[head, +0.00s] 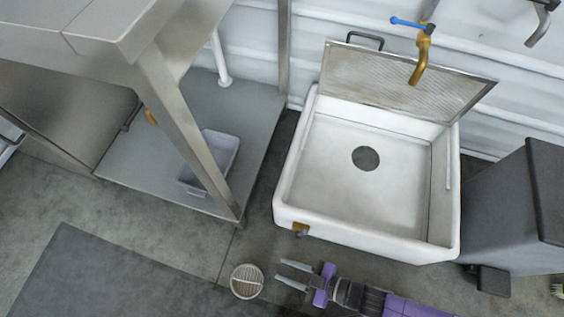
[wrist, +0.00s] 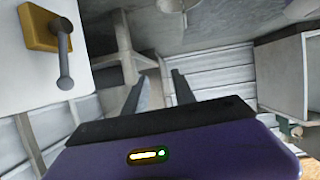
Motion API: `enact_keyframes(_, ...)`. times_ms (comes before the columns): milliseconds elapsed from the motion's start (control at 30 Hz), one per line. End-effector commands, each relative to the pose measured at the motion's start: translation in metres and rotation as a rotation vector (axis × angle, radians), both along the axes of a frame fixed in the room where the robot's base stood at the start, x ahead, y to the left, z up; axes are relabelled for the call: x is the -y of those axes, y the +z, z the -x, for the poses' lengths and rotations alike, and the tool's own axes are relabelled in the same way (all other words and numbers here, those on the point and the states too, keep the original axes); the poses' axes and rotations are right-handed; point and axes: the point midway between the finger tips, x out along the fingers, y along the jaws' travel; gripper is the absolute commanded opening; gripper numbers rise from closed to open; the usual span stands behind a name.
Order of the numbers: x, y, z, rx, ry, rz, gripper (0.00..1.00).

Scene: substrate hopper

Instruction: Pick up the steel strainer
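The steel strainer (head: 246,281) is a round, slotted disc with a bar across it. It lies on the floor in front of the white sink, at the bottom of the head view. My gripper (head: 281,272) is just right of it, its two fingers pointing left towards it. The fingers are apart with nothing between them, and a small gap shows between their tips and the strainer. In the wrist view my gripper (wrist: 160,84) also shows spread, empty fingers. I cannot make out the strainer there.
The white sink (head: 284,200) has a brass fitting (head: 300,229) low on its front and a raised grating (head: 350,75) behind. A steel bench (head: 180,125) stands left, with a grey tub (head: 222,150) on its lower shelf. A dark bin (head: 510,200) stands right.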

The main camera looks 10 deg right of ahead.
Motion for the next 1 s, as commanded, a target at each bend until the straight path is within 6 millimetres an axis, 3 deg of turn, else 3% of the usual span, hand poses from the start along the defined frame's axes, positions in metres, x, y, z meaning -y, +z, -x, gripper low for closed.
enact_keyframes(33, -0.018, -0.038, 0.005, -0.008, 0.047, 0.001, 0.32)
enact_keyframes(100, -0.035, -0.063, 0.012, -0.018, 0.091, 0.002, 0.32)
enact_keyframes(233, -0.057, -0.092, 0.024, -0.031, 0.148, 0.005, 0.32)
enact_keyframes(433, -0.072, -0.108, 0.03, -0.039, 0.178, 0.006, 0.32)
enact_keyframes(1000, -0.134, -0.128, 0.012, -0.039, 0.179, 0.006, 0.32)
